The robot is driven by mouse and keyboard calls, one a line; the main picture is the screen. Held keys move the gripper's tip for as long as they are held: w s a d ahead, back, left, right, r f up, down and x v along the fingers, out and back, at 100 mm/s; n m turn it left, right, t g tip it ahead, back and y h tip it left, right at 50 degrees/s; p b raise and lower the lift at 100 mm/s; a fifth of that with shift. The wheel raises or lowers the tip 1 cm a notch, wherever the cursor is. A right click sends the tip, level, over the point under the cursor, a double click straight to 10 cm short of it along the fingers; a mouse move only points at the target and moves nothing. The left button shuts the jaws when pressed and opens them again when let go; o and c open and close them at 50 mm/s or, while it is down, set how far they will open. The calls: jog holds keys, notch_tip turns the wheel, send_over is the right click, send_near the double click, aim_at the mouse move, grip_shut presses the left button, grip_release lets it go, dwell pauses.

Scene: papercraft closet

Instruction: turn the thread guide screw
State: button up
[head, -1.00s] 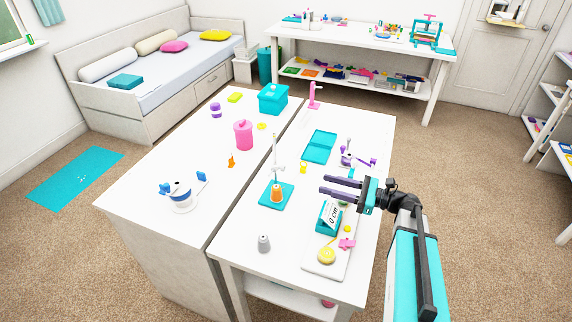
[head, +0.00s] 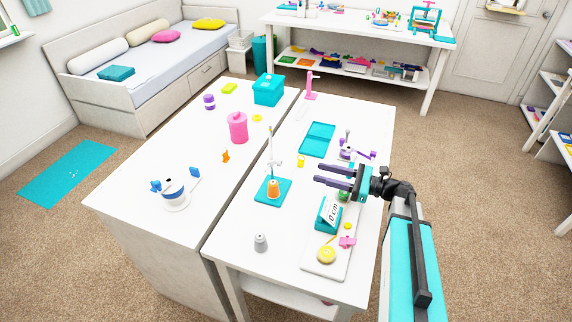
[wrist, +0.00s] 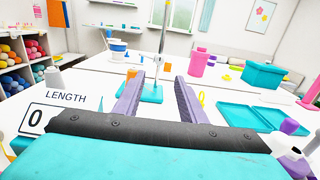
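A thread stand with a teal base (head: 262,198) stands on the near white table, carrying an orange cone (head: 273,188) and a thin upright pole (head: 270,142). A small white piece (head: 275,163) sits on the pole; I cannot tell whether it is the guide screw. The base (wrist: 152,97) and pole (wrist: 163,35) also show in the wrist view, beyond my fingers. My gripper (head: 317,174) has its two purple fingers apart with nothing between them. It is to the right of the stand, pointing towards it, and appears above the table. In the wrist view my gripper (wrist: 157,78) is also open.
A teal length counter (head: 328,213) stands below my gripper in the head view. A purple device (head: 346,153) and a teal tray (head: 317,140) lie behind. A grey cone (head: 261,243) and yellow disc (head: 326,254) are near the front.

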aim_at(279, 163)
jog(key=p+x, duration=0.3)
jog(key=x, duration=1)
jog(key=shift+p, duration=0.35)
jog(key=shift+c, duration=0.3)
grip_shut()
